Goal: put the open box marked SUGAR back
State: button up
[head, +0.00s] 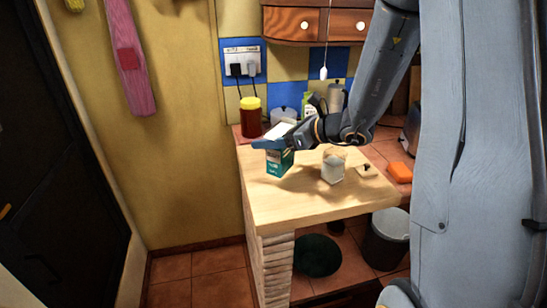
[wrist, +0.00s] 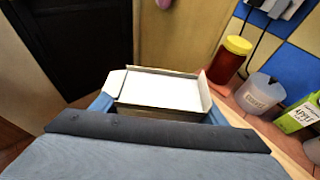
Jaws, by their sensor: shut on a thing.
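A teal open box (head: 279,163) is between the fingers of my gripper (head: 270,145) over the left part of the pale wooden counter top. Its flaps stand open, and white contents (wrist: 160,93) fill it in the wrist view. My gripper (wrist: 158,112) is shut on it, with one blue finger on each side. The box looks nearly upright. I cannot tell whether its base touches the counter, and its lettering is too small to read.
A glass jar (head: 333,169) and a small lid (head: 367,171) are on the wooden top (head: 290,205), right of the box. Behind stand a red jar with yellow lid (head: 251,118), a white canister (wrist: 260,93) and a green carton (wrist: 300,114). The top's front left is clear.

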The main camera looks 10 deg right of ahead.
jog(key=shift+f+p, duration=0.4)
jog(key=shift+f, duration=2.35)
jog(key=shift+f, duration=0.1)
jog(key=o, duration=1.3)
jog(key=shift+c, duration=0.2)
jog(key=b, duration=0.2)
send_near(289, 152)
jog(key=x, duration=0.4)
jog(key=shift+a, duration=0.15)
